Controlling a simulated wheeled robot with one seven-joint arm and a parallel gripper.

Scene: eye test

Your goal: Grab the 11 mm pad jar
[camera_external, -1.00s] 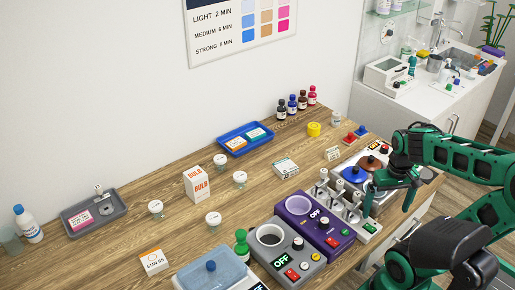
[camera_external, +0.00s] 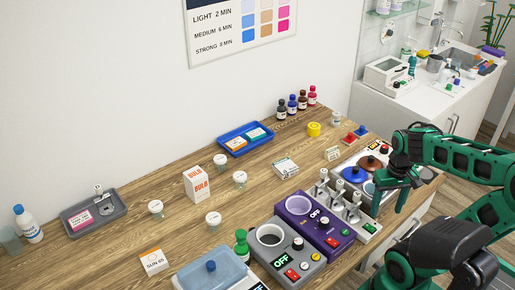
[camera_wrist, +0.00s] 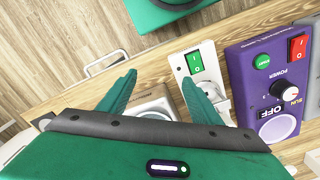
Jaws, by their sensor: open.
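Several small clear jars with white lids stand on the wooden counter in the external view. One is left of the white bulb box (camera_external: 156,209), one in front of it (camera_external: 213,221), one to its right (camera_external: 240,180) and one behind it (camera_external: 220,163). Another jar (camera_external: 336,119) stands near the back right. Their labels are too small to read, so I cannot tell which is the 11 mm one. My gripper (camera_wrist: 160,80) is open and empty. In the external view my gripper (camera_external: 390,200) hangs over the counter's right front edge, far from the jars.
A purple device (camera_external: 308,224) and a grey device (camera_external: 286,258) stand along the front edge, with a rack of metal-topped holders (camera_external: 347,208) beside them. A blue tray (camera_external: 235,151) and grey tray (camera_external: 75,232) lie toward the wall. Bare counter surrounds the jars.

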